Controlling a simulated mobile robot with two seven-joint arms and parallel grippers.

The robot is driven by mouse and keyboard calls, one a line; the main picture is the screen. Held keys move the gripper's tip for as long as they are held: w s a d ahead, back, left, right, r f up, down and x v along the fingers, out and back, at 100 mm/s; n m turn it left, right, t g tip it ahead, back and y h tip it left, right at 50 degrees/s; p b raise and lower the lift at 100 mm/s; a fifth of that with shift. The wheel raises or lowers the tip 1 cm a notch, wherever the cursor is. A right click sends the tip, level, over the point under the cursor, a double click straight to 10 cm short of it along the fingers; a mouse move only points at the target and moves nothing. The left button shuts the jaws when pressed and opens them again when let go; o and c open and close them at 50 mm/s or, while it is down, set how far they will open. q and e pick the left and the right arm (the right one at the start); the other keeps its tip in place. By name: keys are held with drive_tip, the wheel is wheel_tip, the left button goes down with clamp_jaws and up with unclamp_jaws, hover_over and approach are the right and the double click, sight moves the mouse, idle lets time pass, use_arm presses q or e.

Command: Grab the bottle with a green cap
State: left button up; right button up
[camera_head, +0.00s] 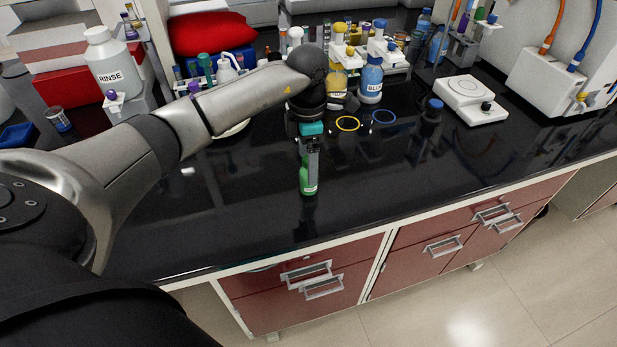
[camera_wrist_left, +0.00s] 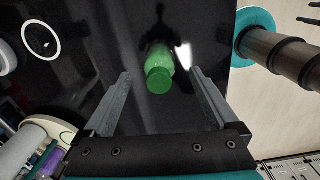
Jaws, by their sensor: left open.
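The bottle with a green cap (camera_head: 309,183) stands on the black bench top near its front edge; the gripper partly hides it in the head view. In the left wrist view its green cap (camera_wrist_left: 159,80) shows between the two fingers, with the green body behind it. My left gripper (camera_head: 310,150) is open, pointing down over the bottle. In the wrist view the fingers (camera_wrist_left: 160,73) lie on either side of the cap, with a gap on both sides. My right gripper is not in view.
A yellow ring (camera_head: 347,123) and a blue ring (camera_head: 383,116) lie behind the gripper. A blue bottle (camera_head: 371,80), a hotplate (camera_head: 470,98) and a RINSE bottle (camera_head: 108,65) stand farther back. The bench around the green bottle is clear.

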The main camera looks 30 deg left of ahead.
sight(305, 189)
use_arm(q)
wheel_tip(305, 189, down, 4)
drive_tip(key=shift+w+r, duration=0.1)
drive_tip(key=shift+r, duration=0.1)
clamp_jaws()
idle(0.7)
